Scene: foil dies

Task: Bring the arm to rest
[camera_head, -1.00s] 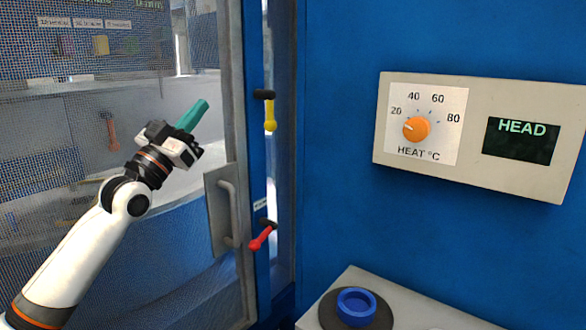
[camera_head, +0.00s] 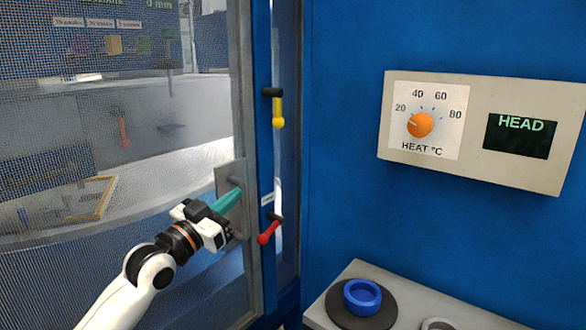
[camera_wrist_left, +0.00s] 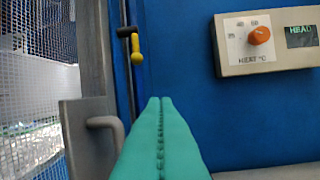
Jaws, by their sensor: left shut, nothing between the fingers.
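My left gripper (camera_head: 226,202) has teal fingers and is at the lower middle of the head view, in front of the mesh door's handle plate (camera_head: 231,178). In the left wrist view its teal fingers (camera_wrist_left: 160,110) are pressed together with nothing between them. They point towards the blue wall, to the right of the grey door handle (camera_wrist_left: 104,128). The gripper hides part of the handle in the head view. My right gripper does not show.
A mesh door (camera_head: 130,190) fills the left. Yellow (camera_head: 278,112) and red (camera_head: 268,233) levers sit on the blue frame. A heat panel (camera_head: 475,130) with an orange knob (camera_head: 420,125) is at the right. A blue ring (camera_head: 362,297) stands on a ledge below.

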